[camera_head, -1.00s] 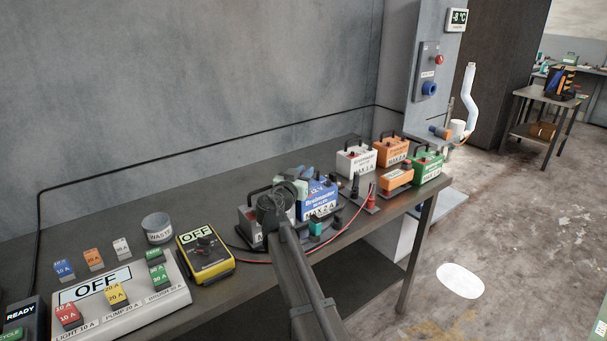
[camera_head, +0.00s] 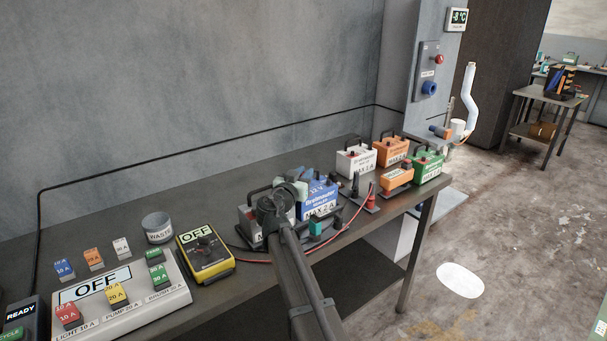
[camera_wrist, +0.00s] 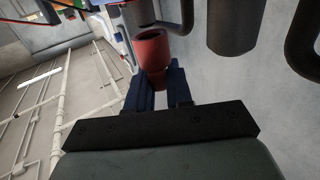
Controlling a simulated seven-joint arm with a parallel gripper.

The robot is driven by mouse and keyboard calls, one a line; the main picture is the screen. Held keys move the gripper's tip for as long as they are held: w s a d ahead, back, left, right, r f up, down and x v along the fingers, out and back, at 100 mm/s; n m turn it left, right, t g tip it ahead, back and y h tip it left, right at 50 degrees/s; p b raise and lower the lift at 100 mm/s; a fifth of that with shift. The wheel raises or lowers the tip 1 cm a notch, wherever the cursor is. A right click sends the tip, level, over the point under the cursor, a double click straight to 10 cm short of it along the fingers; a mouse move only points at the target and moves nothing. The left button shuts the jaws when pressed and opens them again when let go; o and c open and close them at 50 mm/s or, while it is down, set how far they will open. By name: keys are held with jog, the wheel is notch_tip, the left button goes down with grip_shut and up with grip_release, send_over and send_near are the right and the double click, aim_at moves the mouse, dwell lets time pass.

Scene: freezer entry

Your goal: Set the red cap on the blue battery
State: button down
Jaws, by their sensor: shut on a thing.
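The blue battery (camera_head: 319,199) stands on the bench in the middle of the head view, just right of my wrist. Its white label faces forward. My gripper (camera_wrist: 158,80) is shut on the red cap (camera_wrist: 152,48), a tapered red piece between the dark fingers in the wrist view. A dark grey cylinder meets the cap's far end in that view; I cannot tell whether they touch. In the head view my arm hides the cap and fingertips, beside the blue battery's upper left.
A grey-white battery (camera_head: 252,222) is partly behind my arm. White (camera_head: 356,159), orange (camera_head: 391,151) and green (camera_head: 428,167) batteries stand to the right. A yellow meter (camera_head: 205,256) sits left. A red lead (camera_head: 352,220) crosses the bench. A dark cylinder (camera_wrist: 232,28) hangs close in the wrist view.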

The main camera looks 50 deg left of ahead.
jog(key=shift+f, duration=1.3)
jog(key=c, duration=0.9)
grip_release()
jog(key=shift+c, duration=0.2)
jog(key=v, duration=1.3)
jog(key=shift+s+d, duration=0.25)
jog(key=shift+s, duration=0.05)
